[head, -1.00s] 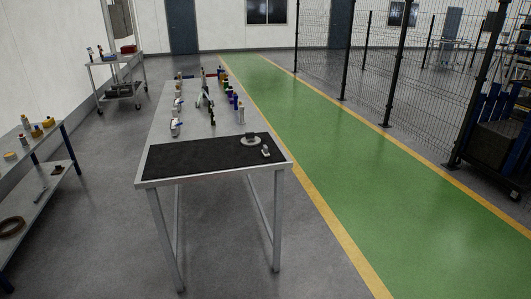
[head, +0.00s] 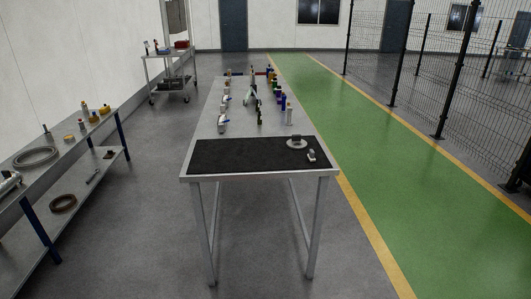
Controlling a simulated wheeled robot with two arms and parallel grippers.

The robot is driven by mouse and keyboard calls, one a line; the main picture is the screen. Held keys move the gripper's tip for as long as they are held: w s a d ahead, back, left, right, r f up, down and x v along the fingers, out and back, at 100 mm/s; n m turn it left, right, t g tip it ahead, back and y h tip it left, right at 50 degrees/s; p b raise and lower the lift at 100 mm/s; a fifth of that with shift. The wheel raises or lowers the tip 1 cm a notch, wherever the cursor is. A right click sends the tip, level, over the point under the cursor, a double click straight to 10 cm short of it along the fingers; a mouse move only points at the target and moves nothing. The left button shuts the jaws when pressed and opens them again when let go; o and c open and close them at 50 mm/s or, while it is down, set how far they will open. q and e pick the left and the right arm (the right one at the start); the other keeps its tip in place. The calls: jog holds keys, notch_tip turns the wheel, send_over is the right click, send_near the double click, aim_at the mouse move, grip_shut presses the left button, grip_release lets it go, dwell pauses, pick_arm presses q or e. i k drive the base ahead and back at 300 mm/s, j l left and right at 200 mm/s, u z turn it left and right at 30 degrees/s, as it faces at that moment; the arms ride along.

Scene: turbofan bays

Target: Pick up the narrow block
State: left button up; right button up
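A long metal table (head: 184,180) stands ahead, with a black mat (head: 235,157) on its near end. Near the mat's right side lies a round grey piece (head: 297,143) with a darker part on top. A small grey block-like piece (head: 311,155) lies just in front of it, close to the table's right edge. Which thing is the narrow block I cannot tell for sure at this size. Neither of my grippers is in view.
Several tools and bottles (head: 283,101) stand farther back on the table. A shelf bench (head: 72,148) stands at the left and a trolley (head: 170,75) at the back left. The green walkway (head: 385,170) and the grey floor beside the table are clear.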

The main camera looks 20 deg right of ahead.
aim_at(311, 155)
jog(key=i+l+u, duration=0.15)
jog(key=l+u, duration=0.2)
jog(key=l, duration=0.4)
jog(key=l+u, duration=0.35)
jog(key=l, duration=0.35)
jog(key=l+u, duration=0.35)
jog(key=l, duration=0.4)
